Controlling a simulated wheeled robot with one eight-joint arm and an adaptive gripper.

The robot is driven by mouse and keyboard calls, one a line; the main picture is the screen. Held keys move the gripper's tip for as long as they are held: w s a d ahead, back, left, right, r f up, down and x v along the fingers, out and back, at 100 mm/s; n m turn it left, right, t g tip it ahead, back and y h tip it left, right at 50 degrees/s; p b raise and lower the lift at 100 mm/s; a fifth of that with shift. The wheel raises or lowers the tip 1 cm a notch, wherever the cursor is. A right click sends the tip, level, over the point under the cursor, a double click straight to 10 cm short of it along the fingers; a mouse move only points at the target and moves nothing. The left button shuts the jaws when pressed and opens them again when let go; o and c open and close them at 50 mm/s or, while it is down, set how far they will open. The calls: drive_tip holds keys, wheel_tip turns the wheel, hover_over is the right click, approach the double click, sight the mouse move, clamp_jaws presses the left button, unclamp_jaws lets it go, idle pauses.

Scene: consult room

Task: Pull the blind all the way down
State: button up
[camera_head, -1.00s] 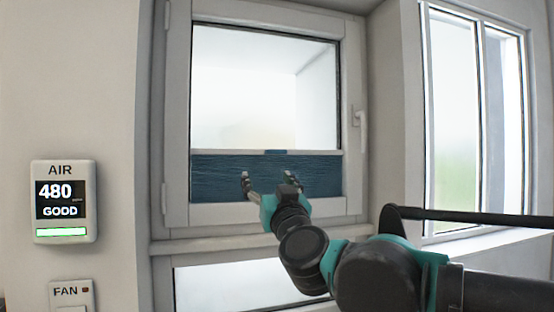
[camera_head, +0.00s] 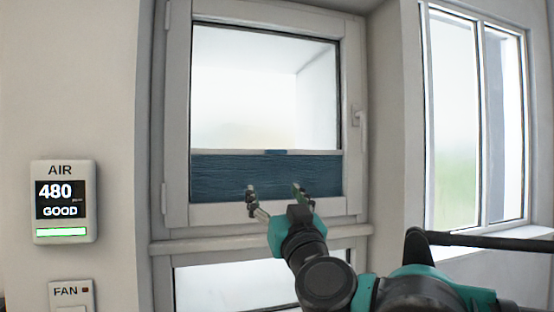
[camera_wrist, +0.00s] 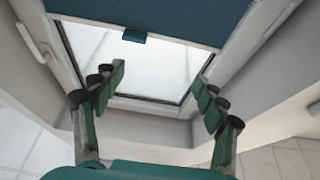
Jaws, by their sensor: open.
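The dark blue blind (camera_head: 225,178) covers only the lower part of the upper window; the glass above it is bare. Its top edge has a pale rail (camera_head: 220,152) with a small blue tab (camera_head: 276,152) near the middle. My gripper (camera_head: 274,189) is open and empty, its fingers apart, below the tab in the picture and in front of the blind's lower part. In the wrist view the scene appears upside down: the blind (camera_wrist: 150,14) is at the top, and the tab (camera_wrist: 135,36) lies beyond the fingertips of my gripper (camera_wrist: 158,77), apart from them.
The window frame (camera_head: 177,120) surrounds the blind, with a window handle (camera_head: 360,118) on its right side. A sill ledge (camera_head: 200,245) runs below. An air monitor (camera_head: 65,200) and a fan switch (camera_head: 71,295) are on the left wall. Another window (camera_head: 455,130) stands at right.

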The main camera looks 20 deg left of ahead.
drive_tip(key=shift+s+d+f, duration=0.15)
drive_tip(key=shift+s+d, duration=0.1)
drive_tip(key=shift+s, duration=0.1)
idle(0.3)
drive_tip(key=v, duration=1.2)
drive_tip(key=shift+a, duration=0.15)
idle(0.3)
